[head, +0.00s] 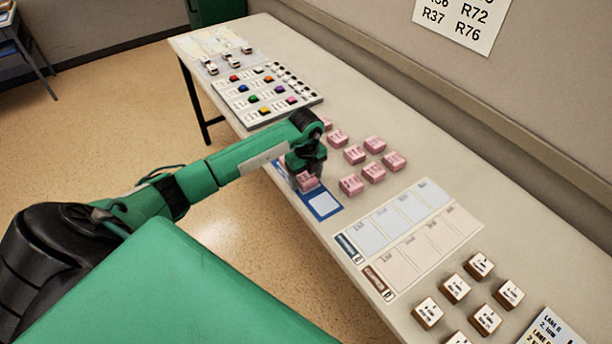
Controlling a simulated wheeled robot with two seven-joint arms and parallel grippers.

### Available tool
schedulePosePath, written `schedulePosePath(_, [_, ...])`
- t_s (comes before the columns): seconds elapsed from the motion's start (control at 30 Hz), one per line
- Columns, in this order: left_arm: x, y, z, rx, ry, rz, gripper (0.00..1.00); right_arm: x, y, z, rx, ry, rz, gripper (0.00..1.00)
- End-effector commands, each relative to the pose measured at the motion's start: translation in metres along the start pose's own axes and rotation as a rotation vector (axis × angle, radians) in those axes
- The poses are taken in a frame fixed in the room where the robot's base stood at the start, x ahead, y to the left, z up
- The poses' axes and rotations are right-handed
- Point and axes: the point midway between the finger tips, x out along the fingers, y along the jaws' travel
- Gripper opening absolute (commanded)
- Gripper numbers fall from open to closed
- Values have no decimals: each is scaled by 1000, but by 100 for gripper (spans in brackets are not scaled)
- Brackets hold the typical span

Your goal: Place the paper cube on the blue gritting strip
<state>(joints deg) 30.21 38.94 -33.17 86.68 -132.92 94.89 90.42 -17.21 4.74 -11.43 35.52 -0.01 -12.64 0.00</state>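Several pink paper cubes lie on the table; one pink cube (307,182) is at my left gripper (306,175), low over the near table edge. The gripper's dark fingers overlap this cube, and I cannot tell whether they are closed on it or whether it touches the surface. A blue strip (323,212) with a white square lies beneath and just right of it, partly hidden by the gripper. A printed sheet farther right has one row with a blue label (347,248) and one with a brown label (378,282); their text is too small to read. My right gripper is out of view.
Other pink cubes (354,155) stand just beyond the gripper. A board with coloured pieces (264,112) and small white vehicles (229,58) are to the left. Several white-topped brown cubes (456,288) stand at right. A wall runs behind the table.

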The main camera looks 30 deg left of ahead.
Motion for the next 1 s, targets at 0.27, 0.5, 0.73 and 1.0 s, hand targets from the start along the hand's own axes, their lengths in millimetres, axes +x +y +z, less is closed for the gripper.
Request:
schedulePosePath(0.27, [-5,0,0,0,0,-1,69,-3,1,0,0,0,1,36])
schedulePosePath(0.5, [-41,-1,1,1,-2,-6,69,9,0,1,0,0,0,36])
schedulePosePath(0.73, [-90,-1,1,1,-3,-4,69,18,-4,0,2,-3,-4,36])
schedulePosePath(1.0, [-121,0,0,1,0,-1,69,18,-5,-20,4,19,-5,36])
